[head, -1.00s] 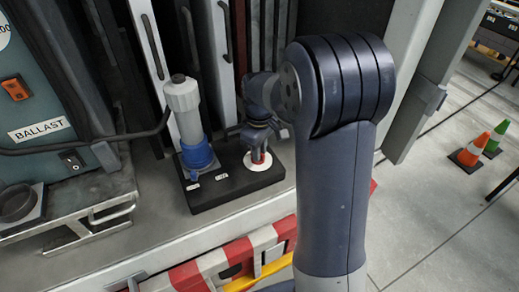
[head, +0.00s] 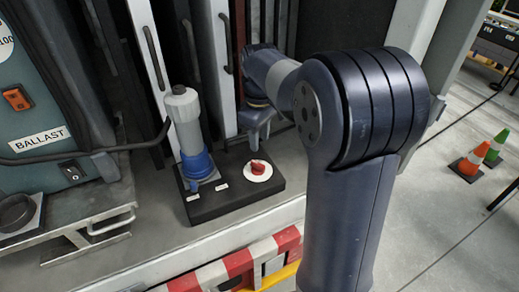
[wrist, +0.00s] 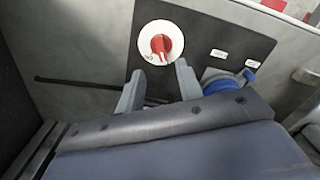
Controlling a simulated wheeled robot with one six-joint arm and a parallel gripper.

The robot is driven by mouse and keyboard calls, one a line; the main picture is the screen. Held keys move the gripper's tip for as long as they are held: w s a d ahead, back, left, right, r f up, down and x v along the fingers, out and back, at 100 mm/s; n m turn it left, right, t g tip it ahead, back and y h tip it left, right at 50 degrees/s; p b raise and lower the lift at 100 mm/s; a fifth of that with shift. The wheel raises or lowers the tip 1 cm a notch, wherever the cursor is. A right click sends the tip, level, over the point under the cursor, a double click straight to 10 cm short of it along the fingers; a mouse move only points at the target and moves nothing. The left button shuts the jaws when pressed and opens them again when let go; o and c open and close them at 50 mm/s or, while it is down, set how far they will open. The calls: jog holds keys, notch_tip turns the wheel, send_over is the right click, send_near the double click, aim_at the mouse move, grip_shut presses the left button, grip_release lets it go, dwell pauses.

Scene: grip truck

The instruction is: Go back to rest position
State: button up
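My gripper (head: 258,124) hangs above the black panel (head: 232,201) in the head view, apart from it. In the wrist view its two grey fingers (wrist: 158,88) stand apart with nothing between them. A red knob (head: 257,167) on a round white dial sits on the right part of the panel. The knob (wrist: 160,46) shows just beyond the fingertips in the wrist view. My arm crosses the right half of the head view.
A grey and blue cylinder (head: 188,130) stands on the panel left of the knob. A teal ballast box (head: 28,105) is at the left. A red and white barrier (head: 238,262) lies along the front. Traffic cones (head: 472,162) stand on the floor at right.

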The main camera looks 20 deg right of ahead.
aim_at(259, 164)
jog(key=shift+r, duration=0.85)
notch_tip(259, 164, down, 11)
jog(key=shift+r, duration=0.15)
jog(key=shift+m, duration=0.3)
